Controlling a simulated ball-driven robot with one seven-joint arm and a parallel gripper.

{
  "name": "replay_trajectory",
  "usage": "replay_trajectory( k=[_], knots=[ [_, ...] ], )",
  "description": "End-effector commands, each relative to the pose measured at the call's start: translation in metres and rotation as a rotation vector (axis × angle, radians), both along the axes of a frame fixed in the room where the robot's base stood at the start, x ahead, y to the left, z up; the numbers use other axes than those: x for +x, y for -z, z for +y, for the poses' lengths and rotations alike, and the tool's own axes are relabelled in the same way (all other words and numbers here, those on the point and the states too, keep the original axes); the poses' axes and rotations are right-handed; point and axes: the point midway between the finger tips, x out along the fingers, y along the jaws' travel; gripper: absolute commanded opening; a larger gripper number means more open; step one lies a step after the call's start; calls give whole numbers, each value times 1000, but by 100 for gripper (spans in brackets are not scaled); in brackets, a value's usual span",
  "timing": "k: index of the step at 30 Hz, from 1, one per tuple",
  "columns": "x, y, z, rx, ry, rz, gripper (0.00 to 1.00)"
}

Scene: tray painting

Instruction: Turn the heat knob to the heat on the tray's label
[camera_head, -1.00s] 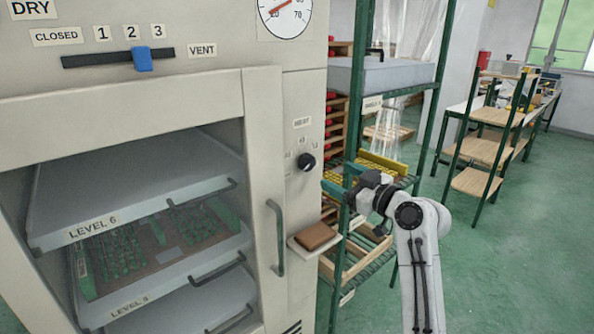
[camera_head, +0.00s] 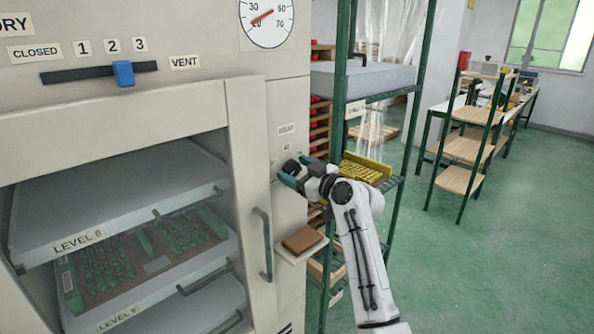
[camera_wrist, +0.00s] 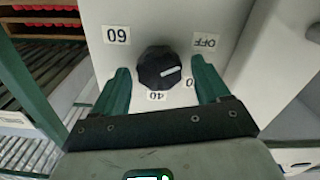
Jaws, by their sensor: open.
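The black heat knob (camera_head: 291,166) is on the front panel of the cream cabinet, and it shows large in the wrist view (camera_wrist: 159,68). Its white pointer line points right in the wrist view, between the OFF label (camera_wrist: 207,40) and a partly hidden label ending in 0 (camera_wrist: 188,83). A 60 label (camera_wrist: 117,35) is at upper left and a 40 label (camera_wrist: 157,96) below. My gripper (camera_wrist: 160,72) is open, with one green finger on each side of the knob and gaps showing. A painted-parts tray (camera_head: 150,268) is inside the cabinet; its small label is unreadable.
A brown pad on a small ledge (camera_head: 303,240) juts out below the knob. The door handle (camera_head: 263,245) is left of it. A green-framed rack (camera_head: 340,90) stands close on the right.

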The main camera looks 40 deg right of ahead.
Motion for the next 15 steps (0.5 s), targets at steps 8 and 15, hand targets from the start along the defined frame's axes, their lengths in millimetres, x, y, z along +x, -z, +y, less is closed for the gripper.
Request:
replay_trajectory(
  k=[8,15],
  knots=[
    [0,0,0,1,0,0,56],
    [0,0,0,1,0,1,33]
  ],
)
